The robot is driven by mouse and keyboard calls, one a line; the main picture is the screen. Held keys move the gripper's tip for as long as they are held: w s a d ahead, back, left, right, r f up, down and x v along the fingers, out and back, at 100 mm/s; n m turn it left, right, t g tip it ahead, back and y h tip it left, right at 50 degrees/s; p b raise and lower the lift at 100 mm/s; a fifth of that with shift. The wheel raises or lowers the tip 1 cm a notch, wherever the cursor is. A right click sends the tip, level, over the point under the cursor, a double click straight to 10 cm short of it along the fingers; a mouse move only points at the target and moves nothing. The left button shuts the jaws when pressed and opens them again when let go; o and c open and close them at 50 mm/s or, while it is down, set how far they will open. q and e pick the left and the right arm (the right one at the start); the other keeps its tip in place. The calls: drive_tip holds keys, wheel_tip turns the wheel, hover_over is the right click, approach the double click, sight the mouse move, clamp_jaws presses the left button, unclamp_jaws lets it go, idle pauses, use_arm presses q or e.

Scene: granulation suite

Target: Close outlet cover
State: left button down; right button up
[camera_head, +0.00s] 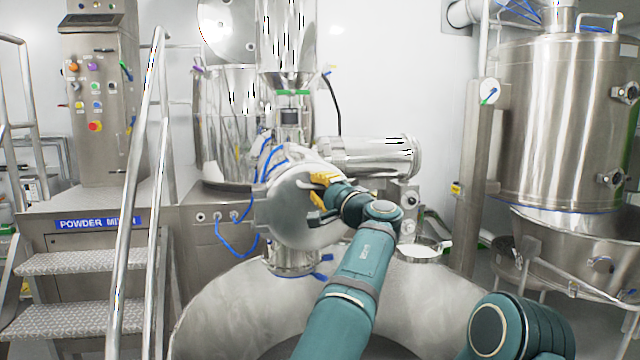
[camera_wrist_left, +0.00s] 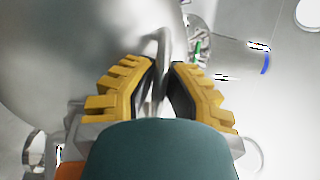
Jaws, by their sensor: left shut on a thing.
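The outlet cover (camera_head: 290,215) is a round, shiny metal disc on the front of the machine's outlet housing, in the middle of the head view. My left gripper (camera_head: 318,188), with yellow fingers, is at the cover's upper right face. In the left wrist view my left gripper (camera_wrist_left: 164,72) has its two fingers on either side of a thin metal handle (camera_wrist_left: 164,42) and is shut on it. The curved metal surface behind it fills the left of that view. Whether the cover sits flush on the outlet cannot be told. My right gripper is not in view.
Steel steps (camera_head: 75,262) with handrails stand at the left, below a control panel (camera_head: 92,85). A large steel vessel (camera_head: 555,120) stands at the right. A horizontal metal cylinder (camera_head: 370,155) lies behind my left gripper. A blue hose (camera_head: 238,248) hangs left of the cover.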

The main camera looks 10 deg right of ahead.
use_arm(q)
drive_tip(key=c, duration=1)
unclamp_jaws()
drive_tip(key=shift+s+d, duration=0.45)
drive_tip(key=shift+s, duration=0.05)
drive_tip(key=v, duration=1)
drive_tip(key=shift+s, duration=0.4)
drive_tip(key=shift+f, duration=0.15)
